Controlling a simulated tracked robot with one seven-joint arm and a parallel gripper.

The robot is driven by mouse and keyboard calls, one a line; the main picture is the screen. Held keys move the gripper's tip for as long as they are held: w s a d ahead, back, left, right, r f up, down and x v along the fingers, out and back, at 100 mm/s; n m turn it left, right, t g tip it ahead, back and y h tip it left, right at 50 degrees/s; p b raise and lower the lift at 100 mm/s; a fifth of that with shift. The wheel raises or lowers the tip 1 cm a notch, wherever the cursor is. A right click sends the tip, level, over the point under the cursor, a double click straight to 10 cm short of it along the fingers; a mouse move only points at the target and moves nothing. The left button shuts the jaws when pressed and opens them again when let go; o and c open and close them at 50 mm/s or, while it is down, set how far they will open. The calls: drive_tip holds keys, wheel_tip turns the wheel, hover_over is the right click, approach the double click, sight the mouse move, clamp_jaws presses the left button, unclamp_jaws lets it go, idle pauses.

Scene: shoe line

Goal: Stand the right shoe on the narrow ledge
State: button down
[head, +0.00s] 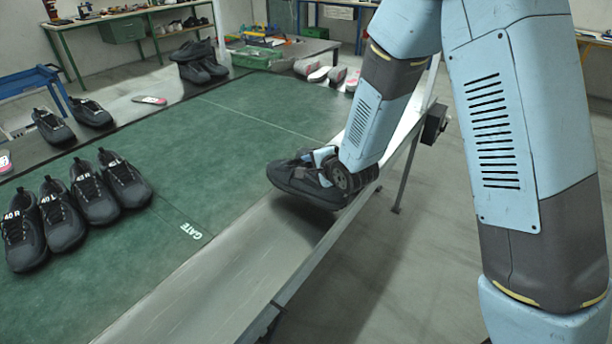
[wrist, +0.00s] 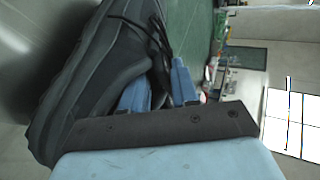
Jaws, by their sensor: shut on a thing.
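My gripper (head: 322,157) is shut on a dark grey shoe (head: 290,178), and its light blue fingers grip the shoe's upper near the opening. The shoe is held level or nearly so above the narrow grey metal ledge (head: 222,284), with a dark shadow under it. I cannot tell whether the sole touches the ledge. In the wrist view the shoe (wrist: 88,85) fills the left side, with the fingers (wrist: 160,88) at its opening and its laces beside them. I cannot tell from its shape whether it is a right shoe.
Several dark shoes (head: 68,216) stand in a row on the green mat (head: 235,135) at left. More dark shoes (head: 87,112) stand on the far strip, and others (head: 203,68) are stacked at the back. Pale-soled shoes (head: 320,73) lie at the back right. The ledge's near part is clear.

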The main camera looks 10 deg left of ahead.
drive_tip(key=shift+a+f, duration=0.65)
drive_tip(key=shift+f, duration=1.55)
drive_tip(key=c, duration=0.8)
unclamp_jaws()
drive_tip(key=shift+c, duration=0.2)
drive_tip(key=shift+v, duration=3.8)
drive_tip(key=shift+w+d, duration=0.1)
